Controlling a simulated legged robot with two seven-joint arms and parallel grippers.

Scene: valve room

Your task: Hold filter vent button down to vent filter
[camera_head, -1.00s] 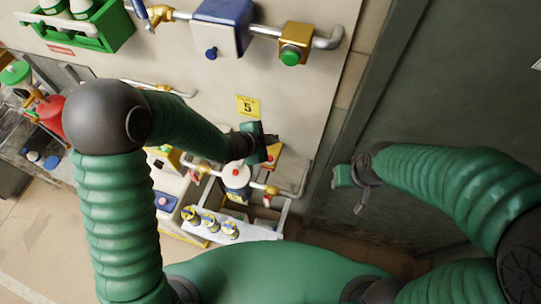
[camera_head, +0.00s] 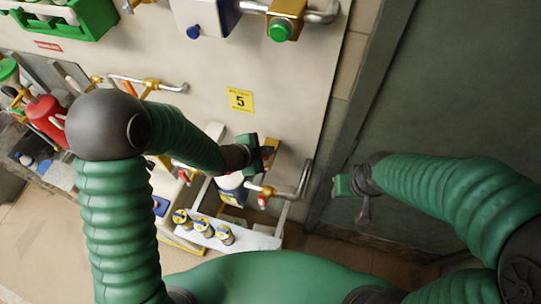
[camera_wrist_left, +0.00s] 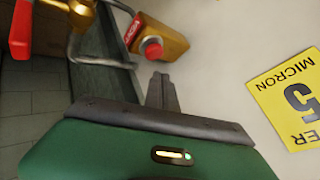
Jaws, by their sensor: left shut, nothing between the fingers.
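A red round button (camera_wrist_left: 151,49) sits on a gold block (camera_wrist_left: 166,40) with a red label in the left wrist view. My left gripper (camera_wrist_left: 162,90) is shut and empty, its fingertips just short of the button in that view; contact cannot be made out. In the head view my left gripper (camera_head: 268,153) is in front of the gold block at the wall and hides most of it. A white filter housing (camera_head: 231,182) stands below it, partly hidden by my left arm. My right gripper (camera_head: 357,191) hangs empty before the dark door; its jaw opening is unclear.
A yellow "5" sign (camera_head: 240,99) is on the wall above. A pipe (camera_head: 303,178) with a red-handled valve runs beside the filter. A white shelf with several small canisters (camera_head: 203,229) is below. A gold block with a green button (camera_head: 280,30) is higher up.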

